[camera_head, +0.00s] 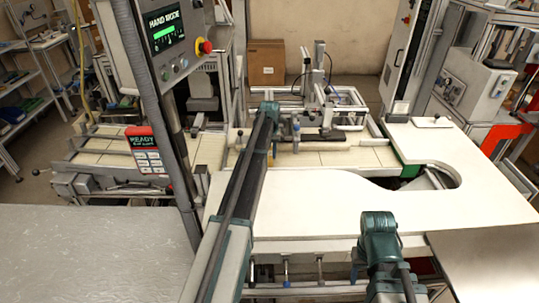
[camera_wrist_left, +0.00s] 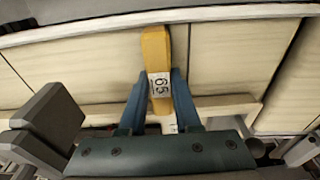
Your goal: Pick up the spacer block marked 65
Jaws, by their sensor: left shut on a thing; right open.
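The spacer block marked 65 (camera_wrist_left: 155,45) is a long yellow-orange block with a white label reading 65, seen in the left wrist view. My left gripper (camera_wrist_left: 160,76) is shut on it, with one blue finger on each side of the label. The far end of the block reaches up to a pale rail. In the head view, my left arm reaches over the white table to the tiled conveyor, where its wrist (camera_head: 269,113) is.
The white worktop (camera_head: 300,205) has a rounded cutout at its right and is mostly clear. A metal fixture (camera_head: 318,105) stands behind the tiled conveyor (camera_head: 345,156). A control panel post (camera_head: 165,120) rises left of my left arm.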

